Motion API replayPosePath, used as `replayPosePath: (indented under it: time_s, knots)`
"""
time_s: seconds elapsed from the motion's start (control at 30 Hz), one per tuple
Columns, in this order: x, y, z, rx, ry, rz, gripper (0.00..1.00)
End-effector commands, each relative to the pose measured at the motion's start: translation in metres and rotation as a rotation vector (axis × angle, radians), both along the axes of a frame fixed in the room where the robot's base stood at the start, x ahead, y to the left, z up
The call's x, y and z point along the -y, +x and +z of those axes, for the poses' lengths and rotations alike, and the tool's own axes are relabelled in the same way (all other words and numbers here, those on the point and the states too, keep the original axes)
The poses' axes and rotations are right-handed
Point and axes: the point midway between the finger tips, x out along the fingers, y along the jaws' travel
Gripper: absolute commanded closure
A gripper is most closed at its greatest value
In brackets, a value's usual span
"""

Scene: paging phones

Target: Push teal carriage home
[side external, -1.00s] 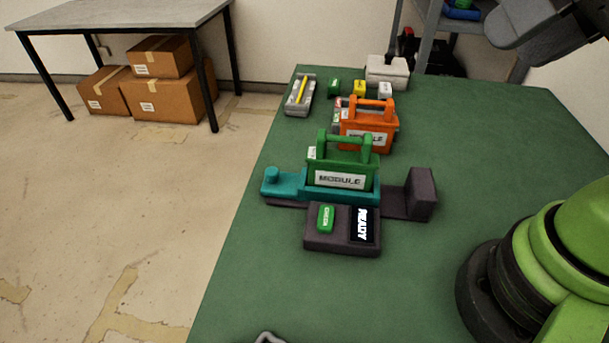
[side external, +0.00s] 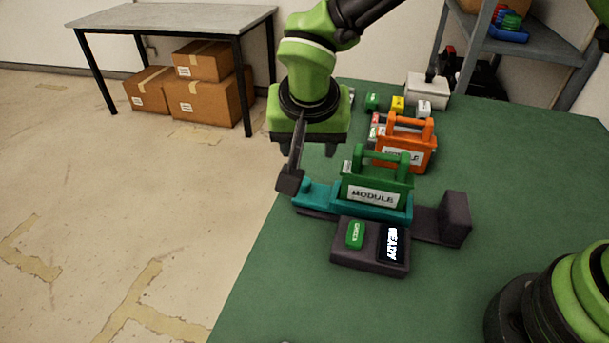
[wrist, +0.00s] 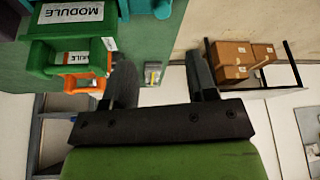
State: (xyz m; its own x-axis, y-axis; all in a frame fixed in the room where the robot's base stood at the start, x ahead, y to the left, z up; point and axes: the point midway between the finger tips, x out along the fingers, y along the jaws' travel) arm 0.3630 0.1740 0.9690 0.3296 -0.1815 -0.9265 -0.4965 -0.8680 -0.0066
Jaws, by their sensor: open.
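The teal carriage (side external: 316,193) sits on a dark rail (side external: 428,225) with its knob at the left end. A green module (side external: 375,193) stands upright in it. A dark end block (side external: 455,218) rises at the rail's right end, with a gap of bare rail between it and the carriage. My gripper (side external: 308,166) is open and empty, pointing down at the carriage's left end. One dark finger is beside the knob; I cannot tell whether it touches. In the wrist view, the carriage (wrist: 138,7) is at the top edge, beyond the open fingers (wrist: 161,80).
An orange module (side external: 405,148) stands behind the green one. In front is a dark box (side external: 368,262) with a green button (side external: 355,235) and a display reading READY (side external: 393,243). Small coloured blocks (side external: 398,104) and a white box (side external: 428,90) stand at the back.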

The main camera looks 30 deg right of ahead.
Motion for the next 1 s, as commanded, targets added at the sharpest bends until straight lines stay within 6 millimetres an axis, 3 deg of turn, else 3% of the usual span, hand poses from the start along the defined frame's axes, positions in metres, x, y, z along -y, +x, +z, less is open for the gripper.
replayPosePath:
  time_s: [0.27, 0.6, 0.8, 1.0]
  knots:
    - [-0.003, 0.008, -0.030, 0.002, -0.011, -0.005, 0.48]
    - [0.010, 0.027, -0.086, 0.001, -0.010, -0.006, 0.48]
    - [0.013, 0.033, -0.102, 0.003, -0.010, -0.004, 0.48]
    - [0.013, 0.034, -0.103, 0.003, -0.009, -0.004, 0.48]
